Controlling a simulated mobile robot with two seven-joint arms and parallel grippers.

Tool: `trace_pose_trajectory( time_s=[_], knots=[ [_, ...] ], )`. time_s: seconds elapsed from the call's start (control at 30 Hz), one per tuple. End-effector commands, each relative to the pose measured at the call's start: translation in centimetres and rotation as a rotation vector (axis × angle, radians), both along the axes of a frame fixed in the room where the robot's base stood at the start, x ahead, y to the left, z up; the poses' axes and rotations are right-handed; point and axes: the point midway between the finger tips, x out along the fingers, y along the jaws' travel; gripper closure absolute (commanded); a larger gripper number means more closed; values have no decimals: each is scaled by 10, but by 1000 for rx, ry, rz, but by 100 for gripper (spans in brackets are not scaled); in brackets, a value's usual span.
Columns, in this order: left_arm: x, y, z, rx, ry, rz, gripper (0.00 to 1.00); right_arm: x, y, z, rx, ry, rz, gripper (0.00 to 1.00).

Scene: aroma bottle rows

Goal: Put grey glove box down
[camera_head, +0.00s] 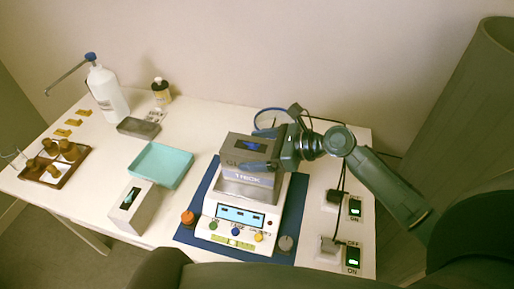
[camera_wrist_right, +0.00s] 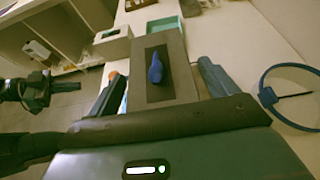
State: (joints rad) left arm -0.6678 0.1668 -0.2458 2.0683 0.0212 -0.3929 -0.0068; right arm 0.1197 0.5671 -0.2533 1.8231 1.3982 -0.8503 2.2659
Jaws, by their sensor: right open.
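The grey glove box (camera_head: 262,144), with a dark opening and a blue glove showing on top, rests on the pan of a white weighing scale (camera_head: 262,218). It looks level. My right gripper (camera_head: 255,160) is open at the box. In the right wrist view the box (camera_wrist_right: 170,44) lies between the two spread fingers, with a narrow gap showing at the right finger (camera_wrist_right: 213,77). The left finger is close beside the box; whether it touches cannot be told.
The scale stands on a blue mat (camera_head: 188,228). To its left are a paler glove box (camera_head: 143,213) and a teal tray (camera_head: 160,166). A brown bottle tray (camera_head: 72,178), a white pump bottle (camera_head: 107,95) and a grey dish (camera_head: 139,127) stand farther left. Switches (camera_head: 353,257) and cables lie right.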

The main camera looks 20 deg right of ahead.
Motion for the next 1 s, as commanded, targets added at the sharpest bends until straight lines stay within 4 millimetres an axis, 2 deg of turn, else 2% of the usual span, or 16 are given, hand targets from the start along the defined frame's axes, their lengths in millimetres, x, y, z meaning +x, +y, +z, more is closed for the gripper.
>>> trace_pose_trajectory(
  time_s=[0.27,0.7,0.83,1.0],
  knots=[
    [0,0,-1,0,1,0,100,-4,-6,5,-2,0,-1,15],
    [0,0,-3,-1,-3,-1,100,-49,-73,38,-4,1,0,15],
    [1,-1,-2,-2,-6,-2,100,-58,-86,44,-2,2,0,15],
    [1,-1,-2,-3,-7,-3,100,-62,-92,49,0,0,1,15]
  ],
)
